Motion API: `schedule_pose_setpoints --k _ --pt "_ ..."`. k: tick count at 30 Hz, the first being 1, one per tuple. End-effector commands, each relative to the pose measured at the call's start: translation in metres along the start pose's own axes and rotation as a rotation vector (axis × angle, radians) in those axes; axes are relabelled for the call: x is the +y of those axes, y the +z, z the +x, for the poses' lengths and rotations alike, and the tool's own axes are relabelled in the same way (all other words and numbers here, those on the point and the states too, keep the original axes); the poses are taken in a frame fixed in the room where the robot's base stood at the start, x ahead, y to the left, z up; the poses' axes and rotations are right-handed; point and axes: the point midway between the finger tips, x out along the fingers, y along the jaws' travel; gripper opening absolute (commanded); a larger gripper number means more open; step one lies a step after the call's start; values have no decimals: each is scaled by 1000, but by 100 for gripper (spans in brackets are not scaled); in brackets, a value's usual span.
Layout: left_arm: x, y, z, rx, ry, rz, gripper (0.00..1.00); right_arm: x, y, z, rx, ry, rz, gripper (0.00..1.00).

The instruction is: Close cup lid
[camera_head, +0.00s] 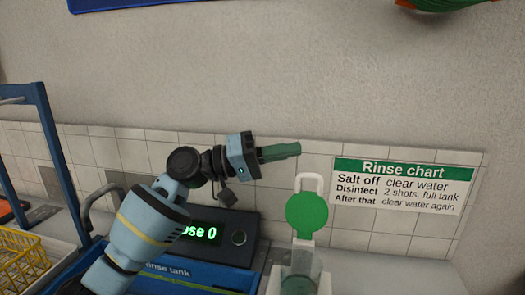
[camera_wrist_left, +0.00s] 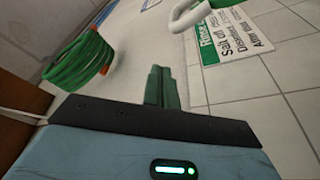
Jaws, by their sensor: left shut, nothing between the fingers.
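The cup (camera_head: 301,268) stands at the lower middle right of the head view, a clear vessel with green at its bottom. Its round green lid (camera_head: 306,214) stands open and upright above the rim, with a white loop (camera_head: 309,180) on top. A white loop (camera_wrist_left: 188,18) also shows at the top of the left wrist view. My left gripper (camera_head: 296,150) has green fingers, shut and empty, pointing right, above the lid and slightly to its left in the picture. The fingers also show in the left wrist view (camera_wrist_left: 160,80). My right gripper is out of view.
A dark box with a lit green display (camera_head: 200,232) and a knob is behind my left arm. A blue rinse tank (camera_head: 180,274) is in front of it. A yellow basket (camera_head: 22,262) sits far left. A rinse chart (camera_head: 402,186) is on the tiled wall. A green coil (camera_wrist_left: 80,62) hangs nearby.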

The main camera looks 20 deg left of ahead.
Motion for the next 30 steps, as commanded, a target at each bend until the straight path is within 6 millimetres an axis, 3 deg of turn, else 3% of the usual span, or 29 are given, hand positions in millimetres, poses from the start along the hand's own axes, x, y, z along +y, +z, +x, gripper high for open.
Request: schedule_pose_setpoints --k 4,9,15,30 --pt "3 -2 29 0 1 3 0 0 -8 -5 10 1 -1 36" --pt "0 22 17 -1 -2 0 0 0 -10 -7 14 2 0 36" --pt "0 35 13 0 -1 1 0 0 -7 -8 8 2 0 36" --pt "0 38 12 0 0 3 0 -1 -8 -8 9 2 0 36"
